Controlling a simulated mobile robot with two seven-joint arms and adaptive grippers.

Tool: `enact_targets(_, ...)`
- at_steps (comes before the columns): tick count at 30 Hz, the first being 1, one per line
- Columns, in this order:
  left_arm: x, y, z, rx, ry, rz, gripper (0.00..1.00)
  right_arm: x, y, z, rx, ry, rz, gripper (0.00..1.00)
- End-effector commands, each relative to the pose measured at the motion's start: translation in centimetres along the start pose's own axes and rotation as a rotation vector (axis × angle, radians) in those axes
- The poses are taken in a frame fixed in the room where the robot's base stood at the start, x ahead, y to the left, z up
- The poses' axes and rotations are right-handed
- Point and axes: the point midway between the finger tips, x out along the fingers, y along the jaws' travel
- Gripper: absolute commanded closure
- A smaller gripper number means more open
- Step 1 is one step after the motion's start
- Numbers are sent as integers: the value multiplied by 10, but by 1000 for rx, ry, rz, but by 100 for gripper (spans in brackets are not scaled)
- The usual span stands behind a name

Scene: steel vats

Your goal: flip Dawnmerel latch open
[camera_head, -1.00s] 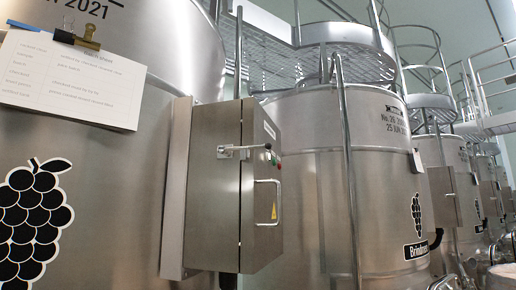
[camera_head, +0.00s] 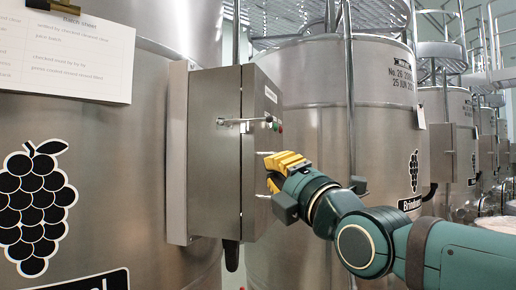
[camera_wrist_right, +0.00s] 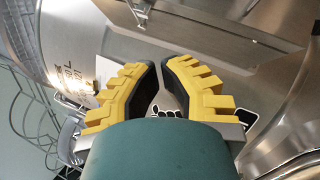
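The steel cabinet (camera_head: 215,155) is mounted on the nearest vat, its label too small to read. A metal latch lever (camera_head: 243,121) runs across its upper part and ends in a dark knob. The cabinet door looks closed. My right gripper (camera_head: 268,172) is below the lever, in front of the door, and covers most of the pull handle. Its yellow fingers are parted and hold nothing; they also show in the right wrist view (camera_wrist_right: 160,72) with a narrow gap between them. I cannot tell whether they touch the handle. My left gripper is out of view.
The large vat (camera_head: 110,190) with a grape emblem and a clipped paper sheet (camera_head: 65,50) fills the left. Other vats (camera_head: 315,120) stand behind to the right. A vertical pipe (camera_head: 349,110) runs behind my right arm.

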Motion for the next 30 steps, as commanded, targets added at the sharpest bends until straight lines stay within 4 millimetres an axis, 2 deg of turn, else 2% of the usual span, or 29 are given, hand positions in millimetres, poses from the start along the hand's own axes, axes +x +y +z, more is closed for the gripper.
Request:
enact_targets(1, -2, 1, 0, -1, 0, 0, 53, -3, 20, 4, -38, -6, 30, 100)
enact_targets(4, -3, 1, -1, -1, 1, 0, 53, -7, 37, 7, -85, -13, 58, 100)
enact_targets(17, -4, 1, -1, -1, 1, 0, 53, -3, 38, 8, -93, -14, 62, 100)
enact_targets(23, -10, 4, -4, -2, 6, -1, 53, 23, 40, 8, -93, -13, 61, 100)
enact_targets(30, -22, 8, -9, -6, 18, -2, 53, 70, 44, 8, -92, -14, 61, 100)
